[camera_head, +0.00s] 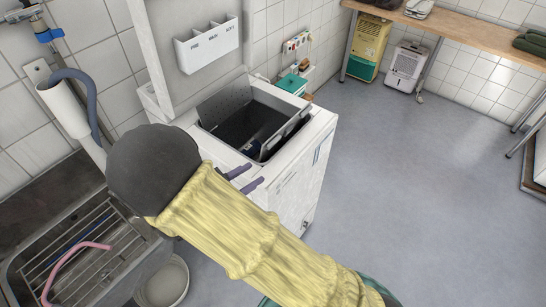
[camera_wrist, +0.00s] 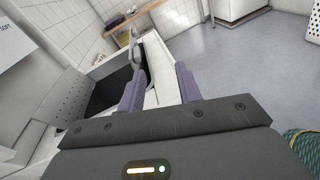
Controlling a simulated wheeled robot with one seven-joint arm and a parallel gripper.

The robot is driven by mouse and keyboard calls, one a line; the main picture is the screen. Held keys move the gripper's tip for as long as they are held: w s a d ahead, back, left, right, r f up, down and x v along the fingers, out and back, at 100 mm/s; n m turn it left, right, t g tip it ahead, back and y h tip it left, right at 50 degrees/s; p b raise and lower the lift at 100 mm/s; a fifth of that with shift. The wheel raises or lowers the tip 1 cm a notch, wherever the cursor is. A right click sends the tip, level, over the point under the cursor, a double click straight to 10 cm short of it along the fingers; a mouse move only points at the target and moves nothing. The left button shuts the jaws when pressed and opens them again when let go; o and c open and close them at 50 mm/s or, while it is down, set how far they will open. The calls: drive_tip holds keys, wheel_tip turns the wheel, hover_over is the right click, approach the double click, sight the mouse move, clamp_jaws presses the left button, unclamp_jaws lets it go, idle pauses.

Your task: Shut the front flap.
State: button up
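The top-loading washer (camera_head: 285,190) stands with its lid raised and its drum opening (camera_head: 245,122) uncovered. The front flap (camera_head: 289,132) is a grey panel standing open along the opening's front side. In the wrist view the front flap (camera_wrist: 138,52) shows nearly edge-on, just beyond the fingertips. The perforated rear flap (camera_head: 226,99) also stands open, and it shows at left in the wrist view (camera_wrist: 56,96). My gripper (camera_head: 256,174) is open, with two purple fingers apart and nothing held. It is at the washer's near front edge, short of the front flap; exact contact cannot be told.
A sink (camera_head: 85,250) with a rack is at lower left, near a grey bucket (camera_head: 162,282). A green box (camera_head: 291,84) sits behind the washer. The floor right of it is clear.

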sight(280, 136)
drive_tip(key=a+n+t, duration=0.1)
drive_tip(key=a, duration=0.1)
drive_tip(key=a+f+n+t+y, duration=0.1)
drive_tip(key=a, duration=0.1)
drive_tip(key=shift+s+a+f+t+b, duration=0.2)
drive_tip(key=shift+t+b, duration=0.1)
drive_tip(key=shift+t, duration=0.1)
drive_tip(key=shift+w+d, duration=0.1)
drive_tip(key=x, duration=1.7)
drive_tip(key=shift+w+d+f, duration=0.1)
clamp_jaws()
